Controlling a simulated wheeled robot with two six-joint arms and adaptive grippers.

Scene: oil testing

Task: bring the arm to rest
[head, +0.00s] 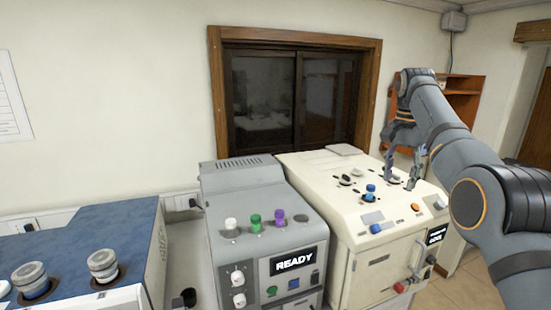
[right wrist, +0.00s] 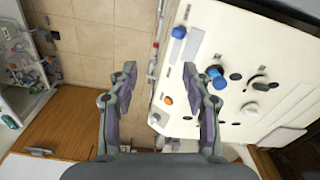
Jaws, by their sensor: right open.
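My right arm comes in from the right in the head view. Its gripper (head: 401,172) hangs, fingers down, over the right part of the cream machine (head: 372,262). In the right wrist view the right gripper (right wrist: 164,100) is open, with nothing between its fingers. Below it there are the edge of the cream machine (right wrist: 240,30) and the tiled floor. Blue knobs show on the machine's top beside the right finger. I cannot tell the exact height above the machine. My left gripper does not show.
A grey machine (head: 216,186) with a READY display and white, green and purple caps stands left of the cream one. A blue machine (head: 110,226) with two metal-capped vials is at far left. A wooden shelf (head: 462,100) stands behind my right arm. Tiled floor (right wrist: 90,50) is clear.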

